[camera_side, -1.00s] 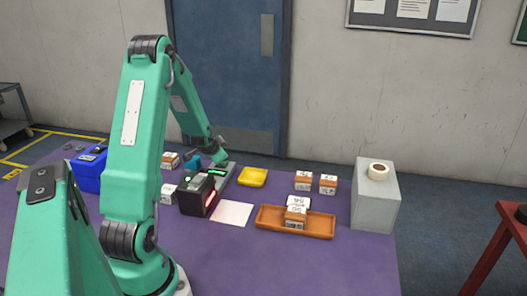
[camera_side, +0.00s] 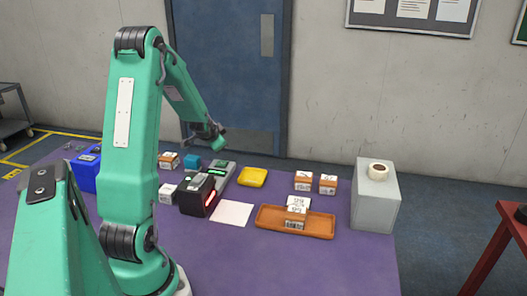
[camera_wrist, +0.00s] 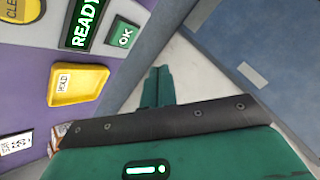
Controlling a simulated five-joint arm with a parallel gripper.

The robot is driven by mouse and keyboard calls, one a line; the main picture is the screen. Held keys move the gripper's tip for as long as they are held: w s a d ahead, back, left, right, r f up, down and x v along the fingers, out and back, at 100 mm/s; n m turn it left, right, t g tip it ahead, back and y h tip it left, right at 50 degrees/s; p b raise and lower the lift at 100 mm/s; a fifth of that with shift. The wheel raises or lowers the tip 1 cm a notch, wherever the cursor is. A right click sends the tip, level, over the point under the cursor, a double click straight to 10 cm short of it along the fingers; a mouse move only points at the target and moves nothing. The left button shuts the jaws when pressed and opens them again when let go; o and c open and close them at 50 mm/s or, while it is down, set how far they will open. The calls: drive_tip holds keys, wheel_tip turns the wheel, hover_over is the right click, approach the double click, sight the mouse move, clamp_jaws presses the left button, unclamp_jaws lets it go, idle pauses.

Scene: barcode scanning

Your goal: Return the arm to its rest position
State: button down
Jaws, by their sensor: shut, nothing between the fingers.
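My gripper (camera_side: 221,144) is in the air above the back edge of the purple table, over the grey terminal (camera_side: 222,182) with its green-lit screen. It touches nothing there. In the wrist view my gripper (camera_wrist: 158,72) has its two green fingers together and holds nothing. The wrist view also shows the green READY screen (camera_wrist: 85,22), the green OK button (camera_wrist: 123,34) and the yellow HOLD tray (camera_wrist: 78,84) to the left of the fingers.
A black scanner (camera_side: 196,195) with a red light stands beside a white mat (camera_side: 232,214). An orange tray (camera_side: 268,224) holds labelled boxes, with two more boxes behind it. A grey block (camera_side: 374,207) bearing a tape roll (camera_side: 378,171) stands at right. A blue bin (camera_side: 86,172) is at left.

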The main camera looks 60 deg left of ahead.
idle(0.4)
drive_tip(key=w+d+r+h, duration=0.1)
drive_tip(key=d+r+h, duration=0.1)
drive_tip(key=d+r, duration=0.65)
drive_tip(key=w+d+r+h, duration=0.1)
drive_tip(key=d+r+h, duration=0.15)
drive_tip(key=d, duration=1.05)
drive_tip(key=s+d+r+h, duration=0.1)
drive_tip(key=s+d+r, duration=0.1)
drive_tip(key=s+d, duration=0.5)
drive_tip(key=s+d+r+m+h, duration=0.1)
drive_tip(key=s+d, duration=0.6)
drive_tip(key=d, duration=0.5)
drive_tip(key=shift+r, duration=0.4)
drive_tip(key=shift+h, duration=0.25)
